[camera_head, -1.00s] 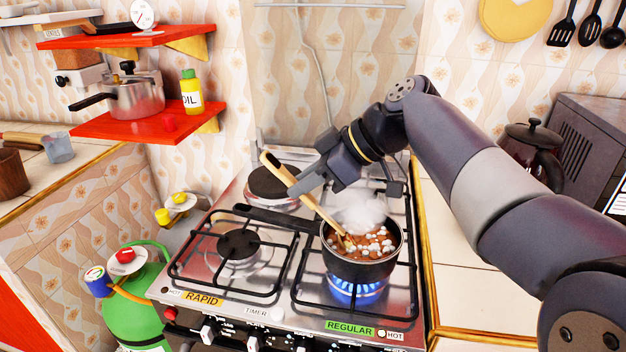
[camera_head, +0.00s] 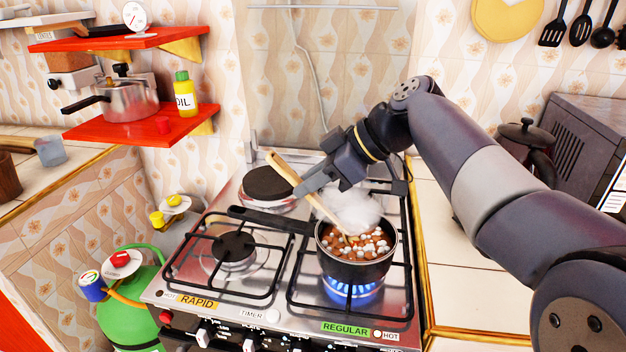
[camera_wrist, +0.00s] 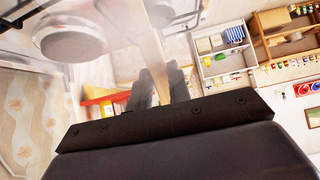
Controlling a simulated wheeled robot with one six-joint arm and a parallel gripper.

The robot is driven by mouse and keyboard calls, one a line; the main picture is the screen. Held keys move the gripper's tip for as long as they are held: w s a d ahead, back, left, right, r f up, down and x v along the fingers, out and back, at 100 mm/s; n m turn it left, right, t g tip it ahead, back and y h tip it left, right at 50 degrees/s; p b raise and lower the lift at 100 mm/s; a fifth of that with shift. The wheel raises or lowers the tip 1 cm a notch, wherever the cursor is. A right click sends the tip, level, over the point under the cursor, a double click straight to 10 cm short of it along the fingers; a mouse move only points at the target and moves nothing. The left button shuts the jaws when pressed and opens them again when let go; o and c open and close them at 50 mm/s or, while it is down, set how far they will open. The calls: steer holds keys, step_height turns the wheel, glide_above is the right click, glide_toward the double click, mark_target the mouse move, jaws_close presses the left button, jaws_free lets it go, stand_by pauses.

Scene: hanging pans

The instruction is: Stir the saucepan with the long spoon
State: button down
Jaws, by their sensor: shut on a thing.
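The black saucepan (camera_head: 354,268) sits on the lit front right burner, its handle pointing left. It holds brown food with white pieces (camera_head: 362,246), and steam rises from it. The long wooden spoon (camera_head: 290,176) leans up and to the left, its lower end in the food. My gripper (camera_head: 306,186) is shut on the spoon's handle above the pan. In the wrist view the spoon (camera_wrist: 152,50) runs between the two dark fingers (camera_wrist: 162,88). The spoon's bowl is hidden in the food and steam.
The stove (camera_head: 215,310) has other burners to the left and behind, with black grates. A blue flame (camera_head: 350,289) burns under the pan. A red shelf (camera_head: 140,128) with a pressure cooker is at left; a dark oven (camera_head: 585,140) stands at right.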

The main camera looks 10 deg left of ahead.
step_height(320, 180, up, 11)
steer(key=p, duration=0.8)
steer(key=shift+f+p, duration=0.15)
steer(key=shift+p, duration=0.15)
steer(key=shift+d, duration=0.1)
